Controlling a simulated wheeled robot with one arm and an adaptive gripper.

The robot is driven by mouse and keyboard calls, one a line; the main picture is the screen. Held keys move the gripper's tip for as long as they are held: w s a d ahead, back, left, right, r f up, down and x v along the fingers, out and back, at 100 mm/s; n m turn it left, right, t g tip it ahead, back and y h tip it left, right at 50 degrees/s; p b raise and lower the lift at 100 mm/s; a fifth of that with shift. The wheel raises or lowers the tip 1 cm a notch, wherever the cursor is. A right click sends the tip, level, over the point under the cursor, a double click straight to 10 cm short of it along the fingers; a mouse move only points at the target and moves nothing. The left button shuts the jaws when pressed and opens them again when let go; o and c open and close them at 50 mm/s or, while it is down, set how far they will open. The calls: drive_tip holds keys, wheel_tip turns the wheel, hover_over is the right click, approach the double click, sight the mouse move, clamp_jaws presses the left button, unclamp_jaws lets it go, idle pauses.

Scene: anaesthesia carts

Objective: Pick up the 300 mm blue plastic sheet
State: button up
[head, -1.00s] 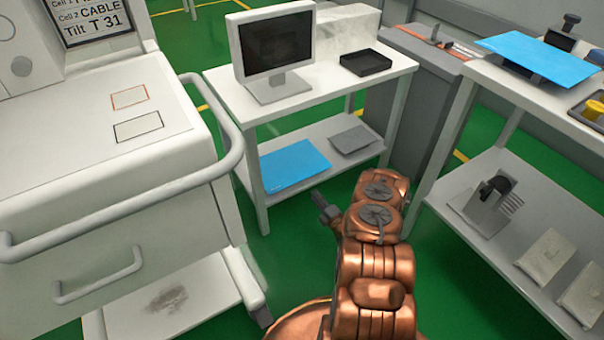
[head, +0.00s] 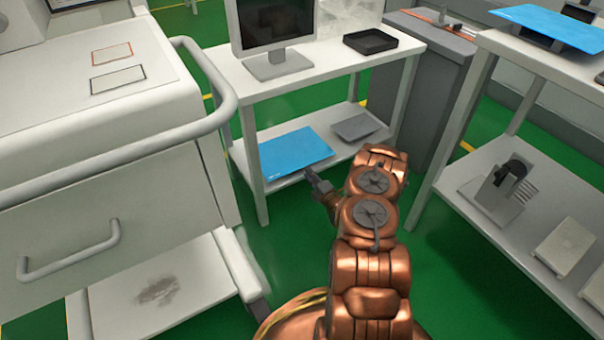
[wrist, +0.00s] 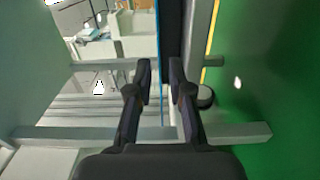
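A flat blue sheet (head: 295,152) lies on the lower shelf of the white table in the middle of the head view. Its front edge is near the shelf's front edge. My gripper (head: 312,177) is just in front of that edge. In the wrist view my gripper (wrist: 160,78) is open, with two dark fingers apart. A thin upright blue line, probably the sheet's edge (wrist: 159,45), appears between the fingers in the picture; I see no grip on it. A second blue sheet (head: 555,27) rests raised on the right table. I cannot read either sheet's size.
A grey plate (head: 356,127) lies right of the sheet on the same lower shelf (head: 350,150). A monitor (head: 275,25) and black tray (head: 370,41) stand above. A white cart with a rail (head: 215,85) is at left, a shelved table (head: 470,130) at right. Green floor is open between.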

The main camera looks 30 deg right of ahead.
sight(304, 164)
drive_tip(key=w, duration=0.3)
drive_tip(key=shift+w+d+r, duration=0.1)
drive_tip(key=shift+w+r, duration=0.1)
drive_tip(key=shift+w+f, duration=0.15)
drive_tip(key=shift+w, duration=0.4)
clamp_jaws()
wheel_tip(304, 164, up, 2)
drive_tip(key=shift+r+p, duration=0.15)
drive_tip(key=shift+p, duration=1.05)
